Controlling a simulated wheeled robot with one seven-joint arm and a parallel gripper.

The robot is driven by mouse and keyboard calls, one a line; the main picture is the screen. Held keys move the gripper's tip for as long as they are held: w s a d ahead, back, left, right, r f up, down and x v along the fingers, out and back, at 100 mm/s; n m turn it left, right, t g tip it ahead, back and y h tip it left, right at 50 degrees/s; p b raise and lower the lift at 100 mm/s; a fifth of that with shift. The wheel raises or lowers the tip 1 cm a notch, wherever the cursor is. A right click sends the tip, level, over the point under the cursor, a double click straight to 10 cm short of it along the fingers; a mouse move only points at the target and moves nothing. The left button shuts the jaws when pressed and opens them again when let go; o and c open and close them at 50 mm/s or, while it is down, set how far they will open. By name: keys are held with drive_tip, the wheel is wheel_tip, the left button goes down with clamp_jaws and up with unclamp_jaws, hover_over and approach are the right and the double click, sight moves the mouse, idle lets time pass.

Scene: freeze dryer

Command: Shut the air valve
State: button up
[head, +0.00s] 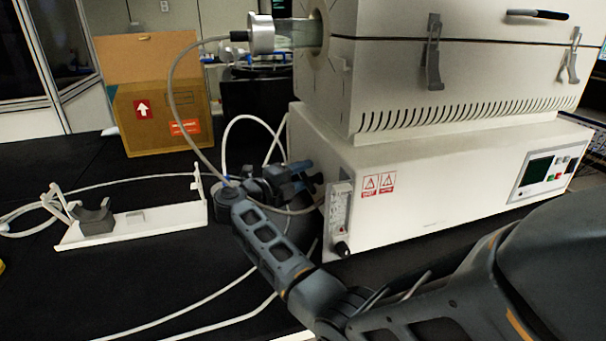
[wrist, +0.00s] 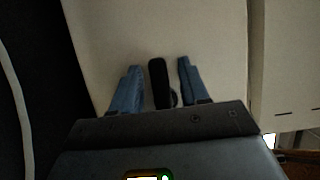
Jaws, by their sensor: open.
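My gripper (head: 308,178) is at the left side of the white furnace's lower cabinet (head: 430,180) in the head view. In the wrist view my gripper (wrist: 158,67) is open, with blue fingers apart. Between them stands a dark upright handle (wrist: 158,82), which looks like the air valve handle. The handle's base is partly hidden by my gripper. In the head view I cannot make out the handle behind my gripper and arm.
A flow gauge (head: 339,208) with a black knob (head: 342,248) is on the cabinet close to my gripper. White hoses (head: 180,310) run over the black table. A white stand (head: 150,222) and a cardboard box (head: 150,125) stand to the left.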

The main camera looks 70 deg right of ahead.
drive_tip(key=shift+c, duration=0.4)
clamp_jaws()
